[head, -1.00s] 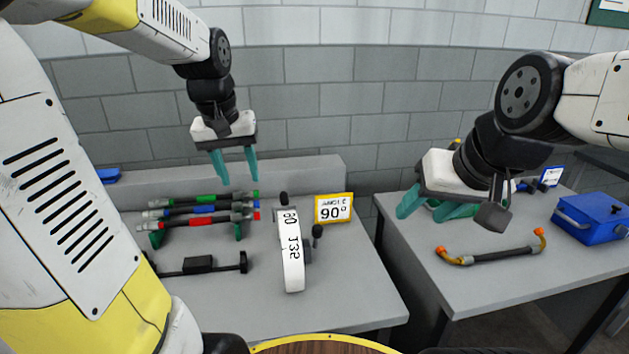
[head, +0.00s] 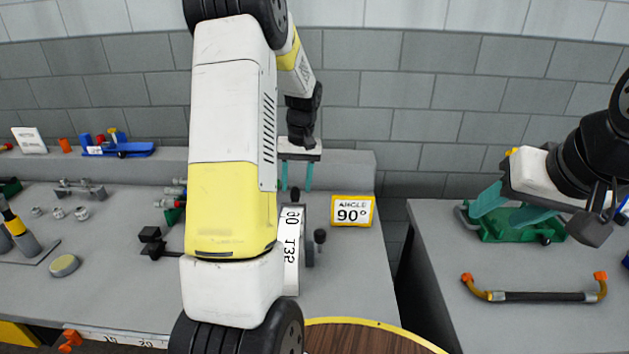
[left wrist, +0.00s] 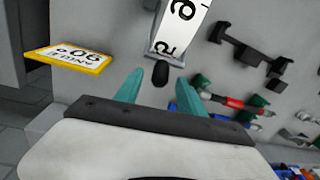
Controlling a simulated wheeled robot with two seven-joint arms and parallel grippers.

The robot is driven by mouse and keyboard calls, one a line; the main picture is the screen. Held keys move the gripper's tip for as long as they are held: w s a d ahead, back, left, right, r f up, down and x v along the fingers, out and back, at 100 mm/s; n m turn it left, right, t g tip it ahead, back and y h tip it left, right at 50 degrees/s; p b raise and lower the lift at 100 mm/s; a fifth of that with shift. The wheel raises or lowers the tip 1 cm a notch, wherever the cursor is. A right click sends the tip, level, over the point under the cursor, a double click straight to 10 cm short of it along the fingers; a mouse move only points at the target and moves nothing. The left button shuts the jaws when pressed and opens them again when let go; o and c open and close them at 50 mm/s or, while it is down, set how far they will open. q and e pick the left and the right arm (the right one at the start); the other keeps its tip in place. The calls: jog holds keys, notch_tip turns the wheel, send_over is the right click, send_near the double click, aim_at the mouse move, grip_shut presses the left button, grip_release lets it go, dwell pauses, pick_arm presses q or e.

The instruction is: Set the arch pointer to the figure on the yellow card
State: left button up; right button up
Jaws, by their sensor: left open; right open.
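The white arch (head: 291,250) stands on the left bench, with "90" and "135" partly legible on its scale. A dark knob (head: 295,194) sits at its far end and another dark knob (head: 320,237) at its right side; I cannot tell which belongs to the pointer. The yellow-framed card (head: 352,211) reads "ANGLE 90°". My left gripper (head: 296,187) is open at the arch's far end. In the left wrist view the far-end knob (left wrist: 161,73) appears between its fingertips, not gripped. My right gripper (head: 505,208) is open and empty over the right bench.
My left arm hides part of the left bench (head: 365,290) and the coloured bars there. A black bar with orange ends (head: 545,296) and a green tool (head: 515,228) lie on the right bench (head: 440,260). A gap separates the benches.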

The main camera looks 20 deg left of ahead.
pick_arm(q)
jog(key=shift+a+f, duration=0.1)
jog(key=shift+f, duration=1.05)
jog(key=shift+s, duration=0.1)
jog(key=shift+c, duration=0.2)
grip_shut()
dwell(0.3)
